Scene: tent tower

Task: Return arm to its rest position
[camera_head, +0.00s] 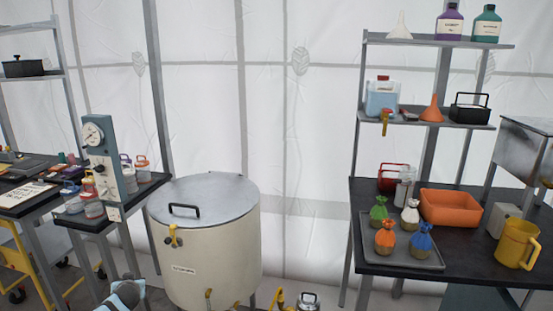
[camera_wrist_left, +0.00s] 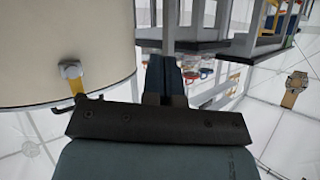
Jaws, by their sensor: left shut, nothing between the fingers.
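My left gripper (camera_wrist_left: 165,80) shows in the left wrist view with its two dark fingers together and nothing between them. It is clear of the large cream tank, whose wall (camera_wrist_left: 60,50) fills the upper left of that view. In the head view, part of my left arm shows at the bottom left, in front of the tank (camera_head: 215,250); the fingers cannot be made out there. My right gripper is in neither view.
A dark left table (camera_head: 150,184) bears a gauge stand (camera_head: 103,160) and several lidded jars. The right table (camera_head: 465,262) bears a tray (camera_head: 425,262) of tied sacks, an orange bin (camera_head: 450,208) and a yellow jug (camera_head: 516,245).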

